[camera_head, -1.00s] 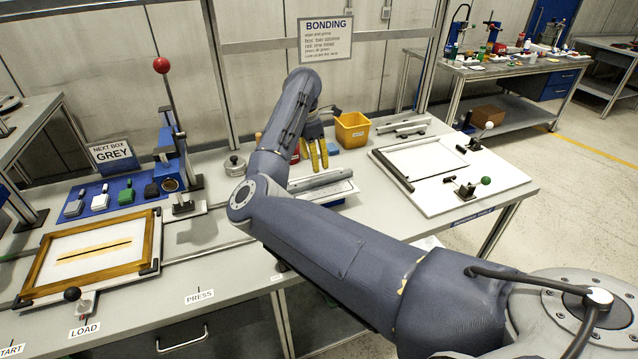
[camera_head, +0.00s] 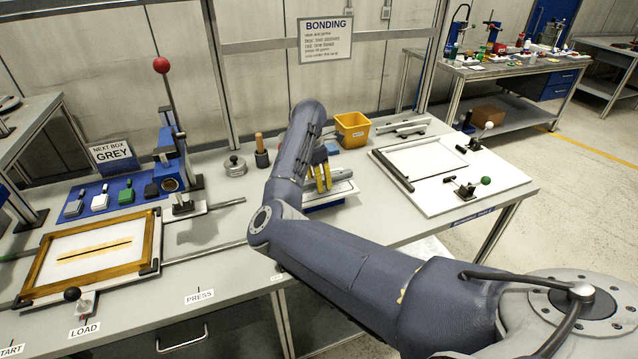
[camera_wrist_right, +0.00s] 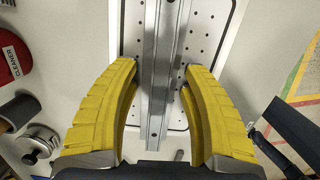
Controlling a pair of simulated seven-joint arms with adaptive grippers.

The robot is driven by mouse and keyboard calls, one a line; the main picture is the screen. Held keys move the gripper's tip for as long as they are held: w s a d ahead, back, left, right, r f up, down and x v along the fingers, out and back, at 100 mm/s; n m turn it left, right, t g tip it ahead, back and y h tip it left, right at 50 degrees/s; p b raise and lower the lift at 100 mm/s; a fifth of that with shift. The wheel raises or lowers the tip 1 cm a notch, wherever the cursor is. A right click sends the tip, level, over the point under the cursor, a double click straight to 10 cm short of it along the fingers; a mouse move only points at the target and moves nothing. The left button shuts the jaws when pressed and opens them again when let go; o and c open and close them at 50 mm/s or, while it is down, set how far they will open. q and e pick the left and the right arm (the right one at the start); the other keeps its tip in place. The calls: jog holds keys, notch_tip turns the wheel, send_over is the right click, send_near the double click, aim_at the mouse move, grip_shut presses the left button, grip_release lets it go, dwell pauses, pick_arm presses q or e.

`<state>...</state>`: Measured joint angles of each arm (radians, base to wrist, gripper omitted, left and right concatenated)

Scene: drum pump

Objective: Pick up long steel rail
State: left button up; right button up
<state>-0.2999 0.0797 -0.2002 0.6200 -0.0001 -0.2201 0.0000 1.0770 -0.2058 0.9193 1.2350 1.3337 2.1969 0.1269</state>
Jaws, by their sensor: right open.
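A long steel rail (camera_wrist_right: 156,110) lies lengthwise on a white perforated tray (camera_wrist_right: 215,25) in the right wrist view, with more rail profile alongside it. In the head view the tray (camera_head: 326,203) is partly hidden behind my right arm, and little of the rails shows. My right gripper (camera_wrist_right: 160,68) is open, its yellow fingers on either side of the rail and apart from it. In the head view the right gripper (camera_head: 322,178) hangs over the tray. My left gripper is not in view.
A yellow bin (camera_head: 352,130) stands behind the tray. A white board with a frame and clamps (camera_head: 484,185) lies to the right. A red cleaner container (camera_wrist_right: 12,58) and a metal pot (camera_wrist_right: 38,142) are left of the gripper. The press (camera_head: 172,150) stands further left.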

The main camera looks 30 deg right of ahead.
grip_shut()
dwell(0.4)
